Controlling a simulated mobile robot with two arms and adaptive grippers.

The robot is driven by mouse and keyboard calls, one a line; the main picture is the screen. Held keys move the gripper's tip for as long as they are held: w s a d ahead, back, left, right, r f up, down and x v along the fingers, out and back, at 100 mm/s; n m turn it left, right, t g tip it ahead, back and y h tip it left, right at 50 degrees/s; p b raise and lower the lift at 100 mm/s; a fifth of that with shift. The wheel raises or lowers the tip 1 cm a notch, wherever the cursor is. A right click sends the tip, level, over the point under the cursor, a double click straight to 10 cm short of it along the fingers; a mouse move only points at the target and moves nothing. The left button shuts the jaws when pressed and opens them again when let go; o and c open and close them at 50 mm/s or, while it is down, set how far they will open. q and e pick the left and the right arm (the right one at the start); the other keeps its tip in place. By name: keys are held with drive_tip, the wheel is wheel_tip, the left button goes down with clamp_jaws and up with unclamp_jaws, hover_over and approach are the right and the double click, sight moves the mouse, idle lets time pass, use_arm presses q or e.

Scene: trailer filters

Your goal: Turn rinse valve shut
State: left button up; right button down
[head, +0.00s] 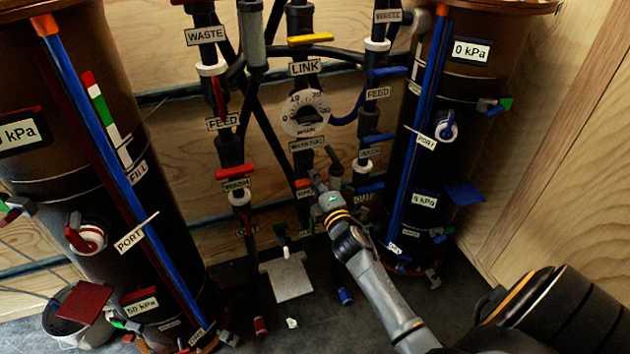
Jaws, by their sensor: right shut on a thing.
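My right gripper (317,182) reaches up from the lower right to the lower part of the central pipe, below the round white dial (306,113). It is closed on a small valve handle there, mostly hidden by the fingers. A small orange-red part with a label (303,184) shows just left of the fingertips. The label is too small to read surely, so I cannot tell whether this is the rinse valve. Right of it, the right pipe has blue handles (379,138) and a small label (369,153) I cannot read clearly. My left gripper is out of view.
A tall dark tank (90,190) stands at left and another (440,150) at right. The left pipe carries red handles (236,170); a yellow handle (310,39) is above LINK. A grey plate (287,277) and a bucket (75,325) are low down.

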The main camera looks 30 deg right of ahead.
drive_tip(key=c, duration=1.4)
unclamp_jaws()
drive_tip(key=shift+s, duration=0.1)
drive_tip(key=shift+s+f, duration=0.1)
drive_tip(key=shift+s, duration=0.3)
drive_tip(key=v, duration=1.1)
drive_tip(key=shift+a, duration=0.15)
